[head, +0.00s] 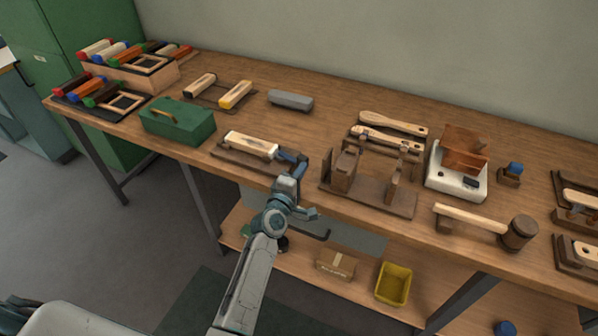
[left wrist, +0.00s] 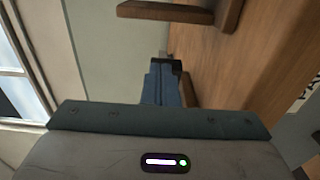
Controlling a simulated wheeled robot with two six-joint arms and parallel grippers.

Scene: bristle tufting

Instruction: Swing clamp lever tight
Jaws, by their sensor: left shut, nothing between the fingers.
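The wooden clamp fixture (head: 375,200) stands near the front edge of the bench, with upright blocks on a dark base. I cannot clearly make out which part of it is the lever. My left gripper (head: 301,160) is shut and empty, above the bench's front edge, left of the fixture and beside the right end of a tray with a pale brush block (head: 250,143). In the left wrist view the shut fingers (left wrist: 166,66) point toward a wooden bar (left wrist: 165,12) joined to a dark wooden piece, with a gap between. My right gripper is out of view.
A green box (head: 178,122) stands left of the brush tray. A wooden mallet (head: 480,224) and a white unit with a copper-coloured top (head: 455,182) are right of the fixture. Under the bench are a yellow bin (head: 393,284) and a carton (head: 336,264).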

